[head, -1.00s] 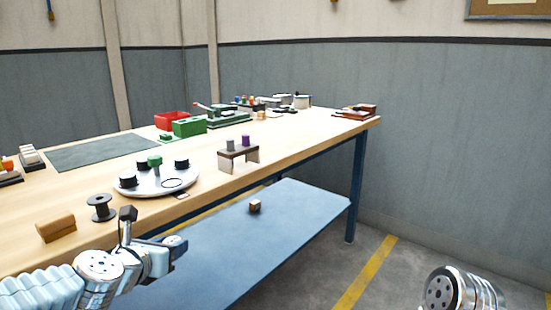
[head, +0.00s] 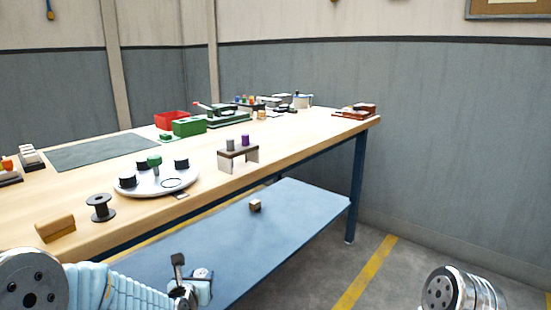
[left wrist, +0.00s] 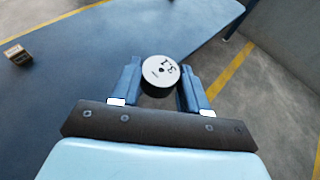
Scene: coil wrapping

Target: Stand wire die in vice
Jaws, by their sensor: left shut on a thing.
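The wire die (left wrist: 160,72) is a short black cylinder with a white face marked 3.1 and a small centre hole. My left gripper (left wrist: 161,84) is shut on it, with one blue finger at each side, and the white face is turned to the wrist camera. In the head view the left gripper (head: 198,287) is low in front of the bench, and the die (head: 201,273) shows as a small pale disc. A green tool with a red-tipped lever (head: 228,118) stands far back on the bench; I cannot tell whether it is the vice. My right gripper is out of view.
A white round tray (head: 150,188) holds three black cylinders, a green-topped peg and an empty dark ring. A spool (head: 101,208), a wooden block (head: 55,228) and a small stand (head: 238,155) are on the bench. A blue lower shelf (head: 290,215) carries a small box (head: 255,205).

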